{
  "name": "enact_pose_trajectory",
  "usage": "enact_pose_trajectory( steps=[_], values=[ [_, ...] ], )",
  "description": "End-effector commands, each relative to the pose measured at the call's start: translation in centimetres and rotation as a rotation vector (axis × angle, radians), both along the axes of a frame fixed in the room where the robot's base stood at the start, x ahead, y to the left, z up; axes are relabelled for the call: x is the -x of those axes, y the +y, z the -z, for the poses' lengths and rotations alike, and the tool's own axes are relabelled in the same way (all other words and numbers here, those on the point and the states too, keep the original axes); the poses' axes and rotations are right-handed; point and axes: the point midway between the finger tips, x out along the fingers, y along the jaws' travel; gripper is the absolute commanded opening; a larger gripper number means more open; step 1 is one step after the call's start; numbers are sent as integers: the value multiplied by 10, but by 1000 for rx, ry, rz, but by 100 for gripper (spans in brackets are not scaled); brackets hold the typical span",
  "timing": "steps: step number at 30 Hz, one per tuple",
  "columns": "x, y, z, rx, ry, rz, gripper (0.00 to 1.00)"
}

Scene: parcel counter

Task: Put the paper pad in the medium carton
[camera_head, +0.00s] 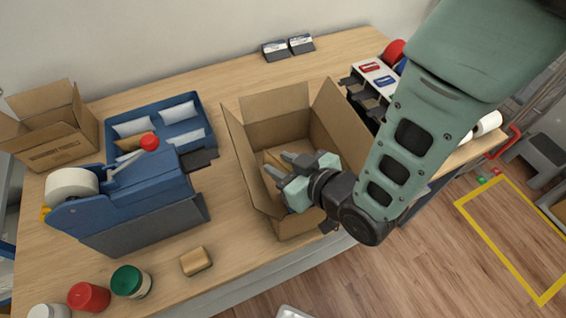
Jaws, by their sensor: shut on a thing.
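The open brown carton (240,164), the larger of two in view, stands mid-counter with its flaps up. I take it for the medium carton. My gripper (283,165) reaches into its mouth from the right, fingers pointing left. It is shut on a tan piece, which I take for the paper pad (273,158). The pad shows only in part beside the fingers, inside the carton's walls. My gripper hides much of the carton's inside, so I cannot tell if the pad touches the bottom.
A blue tape dispenser (140,205) and a blue tray (190,112) with white packets stand left of the carton. A smaller open carton (50,140) is at far left. A tan block (196,261) and several jars (130,281) lie in front. A rack (375,75) stands close behind right.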

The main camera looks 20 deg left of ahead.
Motion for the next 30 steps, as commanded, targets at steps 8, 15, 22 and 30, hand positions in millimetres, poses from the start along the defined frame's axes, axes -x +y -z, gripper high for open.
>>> enact_pose_trajectory(
  steps=[8, 15, 22, 30],
  values=[
    [0, 0, 0, 0, 0, 0, 54],
    [0, 0, -7, 0, 0, 0, 54],
    [12, -31, -18, -1, -1, 1, 54],
    [25, -59, -39, 3, 2, 0, 54]
  ],
)
